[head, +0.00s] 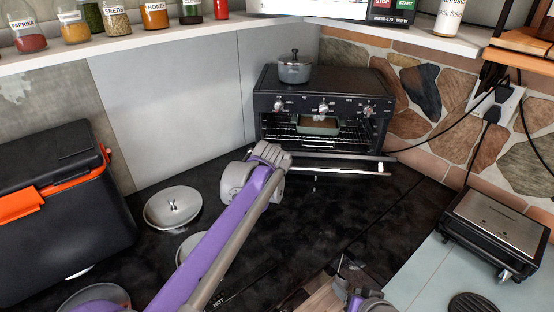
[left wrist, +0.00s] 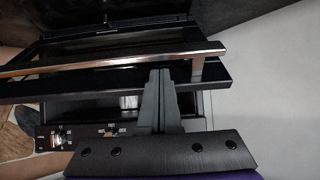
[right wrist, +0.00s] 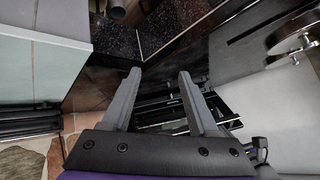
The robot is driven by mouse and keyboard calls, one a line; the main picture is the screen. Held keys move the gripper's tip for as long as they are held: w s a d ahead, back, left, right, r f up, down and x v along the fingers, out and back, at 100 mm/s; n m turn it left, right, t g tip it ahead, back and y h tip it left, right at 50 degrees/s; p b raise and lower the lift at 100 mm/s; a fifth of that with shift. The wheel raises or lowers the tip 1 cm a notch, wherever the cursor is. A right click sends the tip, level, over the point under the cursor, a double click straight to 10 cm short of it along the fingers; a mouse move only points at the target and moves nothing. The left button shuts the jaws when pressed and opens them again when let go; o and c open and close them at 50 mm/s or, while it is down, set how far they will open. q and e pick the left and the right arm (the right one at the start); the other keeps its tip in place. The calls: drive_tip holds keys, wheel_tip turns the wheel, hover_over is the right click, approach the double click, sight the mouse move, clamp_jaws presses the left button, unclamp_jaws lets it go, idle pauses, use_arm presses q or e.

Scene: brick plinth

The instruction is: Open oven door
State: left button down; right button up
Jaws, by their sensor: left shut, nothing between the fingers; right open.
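The black toaster oven (head: 325,92) stands at the back corner of the counter. Its door (head: 335,160) is lowered, and the rack and a tray with food (head: 320,125) show inside. The door's metal handle (left wrist: 110,62) crosses the left wrist view. My left gripper (left wrist: 160,72) is shut and empty; its fingertips overlap the door and handle edge in that view, and I cannot tell whether they touch. In the head view its fingers are hidden behind my wrist, at the door's left end. My right gripper (head: 345,264) is low at the front, apart from the oven; its fingers are open and empty (right wrist: 160,75).
A pot (head: 295,67) sits on the oven. Lids (head: 172,208) lie on the dark counter, beside a black cooler box (head: 65,210). A grill (head: 494,233) stands at right, with cables (head: 440,135) behind. Dark counter right of my left arm is clear.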

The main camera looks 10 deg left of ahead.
use_arm(q)
drive_tip(key=shift+f, duration=0.1)
drive_tip(key=s+f+t+b, duration=0.2)
drive_tip(key=s+f, duration=0.3)
drive_tip(key=f, duration=0.6)
drive_tip(key=shift+s+t, duration=0.3)
drive_tip(key=shift+t, duration=0.3)
use_arm(e)
drive_tip(key=s+d+f+n+g+h, duration=0.1)
drive_tip(key=s+d+f, duration=0.1)
drive_tip(key=s, duration=0.3)
drive_tip(key=s+d+f+n+g+h, duration=0.1)
drive_tip(key=s+d+f+g, duration=0.1)
drive_tip(key=s+f, duration=0.2)
drive_tip(key=shift+s+d+f, duration=0.25)
drive_tip(key=shift+s+d, duration=0.15)
drive_tip(key=shift+s, duration=0.25)
